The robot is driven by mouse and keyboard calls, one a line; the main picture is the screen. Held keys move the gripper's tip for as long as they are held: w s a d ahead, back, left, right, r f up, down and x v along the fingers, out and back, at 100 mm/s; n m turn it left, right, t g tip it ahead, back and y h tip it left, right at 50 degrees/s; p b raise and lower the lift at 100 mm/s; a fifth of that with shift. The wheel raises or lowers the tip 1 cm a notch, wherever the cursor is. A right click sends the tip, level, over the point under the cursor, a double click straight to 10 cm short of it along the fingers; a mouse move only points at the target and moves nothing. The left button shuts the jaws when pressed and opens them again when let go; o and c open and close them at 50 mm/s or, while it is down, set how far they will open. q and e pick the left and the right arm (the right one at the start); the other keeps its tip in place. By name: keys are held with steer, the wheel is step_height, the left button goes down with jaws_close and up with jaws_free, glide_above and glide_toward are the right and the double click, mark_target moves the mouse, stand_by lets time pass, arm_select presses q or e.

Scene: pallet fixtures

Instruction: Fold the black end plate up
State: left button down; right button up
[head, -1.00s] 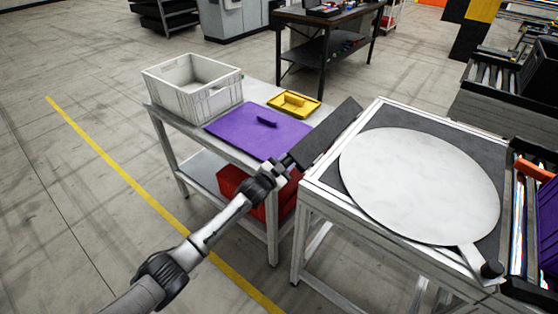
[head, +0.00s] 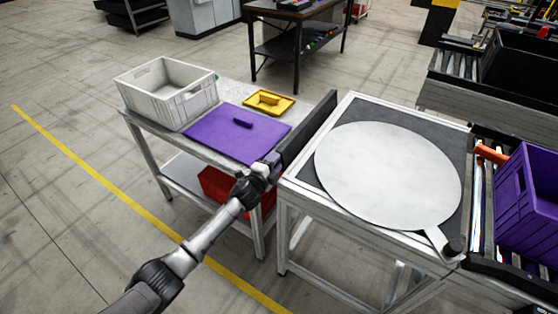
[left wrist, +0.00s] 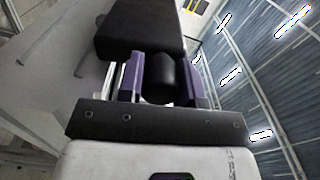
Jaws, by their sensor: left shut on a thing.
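The black end plate (head: 308,130) stands along the left edge of the table (head: 283,184) with the round disc, close to upright in the head view. My left gripper (head: 269,166) is at the plate's near end. In the left wrist view, its purple fingers (left wrist: 160,80) are shut on a dark rounded part in front of the black plate (left wrist: 140,28). The fingertips are small and partly hidden in the head view. My right gripper does not show.
A pale disc with a handle (head: 388,172) lies on the table. To the left are a purple lid (head: 228,138), a yellow lid (head: 270,98) and a grey crate (head: 150,98). A purple crate (head: 535,200) stands at the right.

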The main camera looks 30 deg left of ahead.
arm_select(q)
steer(key=shift+d+m, duration=0.5)
steer(key=shift+m, duration=0.4)
steer(key=shift+d+r, duration=0.1)
steer(key=shift+d, duration=0.05)
steer(key=c, duration=0.8)
jaws_free()
steer(key=shift+s, duration=0.25)
steer(key=s+p, duration=0.2)
steer(key=s, duration=1.1)
steer(key=shift+s, duration=0.2)
